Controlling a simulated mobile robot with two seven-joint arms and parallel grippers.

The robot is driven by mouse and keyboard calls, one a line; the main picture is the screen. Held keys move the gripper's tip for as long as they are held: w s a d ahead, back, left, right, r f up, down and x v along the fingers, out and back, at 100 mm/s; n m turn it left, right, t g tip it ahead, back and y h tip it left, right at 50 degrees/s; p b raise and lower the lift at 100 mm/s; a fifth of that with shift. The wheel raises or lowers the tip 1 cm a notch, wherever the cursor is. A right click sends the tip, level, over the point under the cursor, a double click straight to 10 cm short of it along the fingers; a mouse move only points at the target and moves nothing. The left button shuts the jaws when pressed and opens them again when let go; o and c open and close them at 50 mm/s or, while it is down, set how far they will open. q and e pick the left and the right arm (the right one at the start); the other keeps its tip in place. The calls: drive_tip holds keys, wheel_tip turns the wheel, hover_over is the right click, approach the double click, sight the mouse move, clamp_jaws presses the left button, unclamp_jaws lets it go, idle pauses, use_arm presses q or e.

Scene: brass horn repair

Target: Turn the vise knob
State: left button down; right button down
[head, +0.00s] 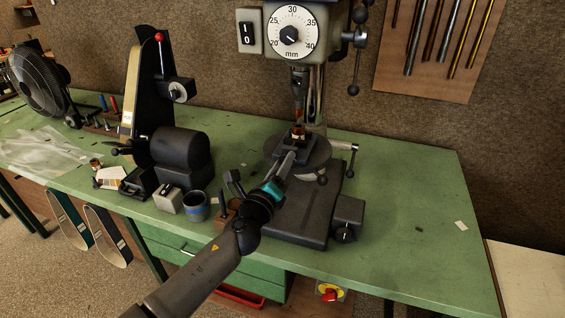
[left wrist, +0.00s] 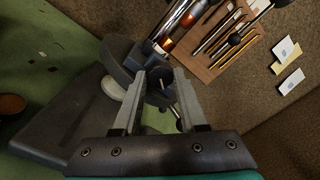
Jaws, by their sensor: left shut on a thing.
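The drill press stands at the back of the green bench, with a small dark vise (head: 297,132) on its round table under the chuck. My left gripper (head: 286,158) reaches up to the front of this vise. In the left wrist view, the dark round vise knob (left wrist: 158,84) sits between the two grey fingers of my left gripper (left wrist: 159,78). The fingers are shut on the knob. In the head view the knob is hidden by the gripper. My right gripper is not in view.
The drill chuck (head: 299,88) hangs just above the vise. A side lever (head: 352,158) sticks out at the right of the round table (head: 321,158). The bench's right side is mostly clear.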

use_arm(q)
drive_tip(key=shift+m, duration=0.6)
drive_tip(key=shift+c, duration=2.2)
unclamp_jaws()
drive_tip(key=shift+s, duration=0.1)
drive_tip(key=v, duration=1.5)
drive_tip(key=shift+a+r, duration=0.1)
